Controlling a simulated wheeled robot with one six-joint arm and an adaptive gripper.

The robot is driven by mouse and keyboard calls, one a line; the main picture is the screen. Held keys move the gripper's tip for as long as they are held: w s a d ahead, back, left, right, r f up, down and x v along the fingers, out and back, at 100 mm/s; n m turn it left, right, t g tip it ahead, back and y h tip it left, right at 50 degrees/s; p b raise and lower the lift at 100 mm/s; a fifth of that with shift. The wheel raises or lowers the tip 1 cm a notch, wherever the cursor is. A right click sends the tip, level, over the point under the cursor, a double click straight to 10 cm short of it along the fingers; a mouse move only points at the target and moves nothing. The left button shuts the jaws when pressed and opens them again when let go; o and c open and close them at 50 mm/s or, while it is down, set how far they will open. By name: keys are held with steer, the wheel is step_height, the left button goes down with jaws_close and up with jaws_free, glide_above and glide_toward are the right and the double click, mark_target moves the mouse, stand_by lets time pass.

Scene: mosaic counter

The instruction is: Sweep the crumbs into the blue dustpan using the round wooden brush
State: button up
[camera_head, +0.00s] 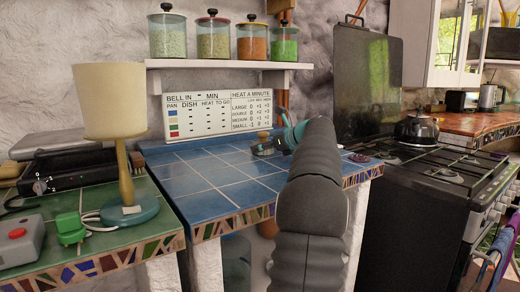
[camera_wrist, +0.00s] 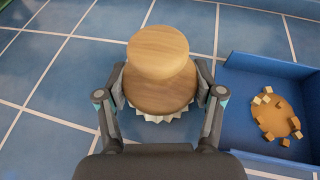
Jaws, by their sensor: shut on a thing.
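The round wooden brush (camera_wrist: 158,52) has a knob on a wider wooden disc, with pale bristles showing below. My gripper (camera_wrist: 160,90) is shut on the brush, one finger on each side of its disc. In the head view, the brush (camera_head: 264,138) is at my gripper (camera_head: 280,140) over the blue tiled counter. The blue dustpan (camera_wrist: 240,95) lies just right of the brush in the wrist view. Several small tan crumbs (camera_wrist: 284,142) lie inside it, on and around an orange-brown round patch. I cannot make out dustpan or crumbs in the head view.
The blue tiled counter (camera_head: 205,175) is mostly clear left of the brush. A lamp (camera_head: 115,110) stands on the green tiled counter at the left. A black stove with a kettle (camera_head: 416,132) is at the right. A shelf with jars (camera_head: 213,40) hangs above.

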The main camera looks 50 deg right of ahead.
mark_target(263, 132)
steer(key=shift+a+r, duration=0.15)
steer(key=shift+r, duration=3.25)
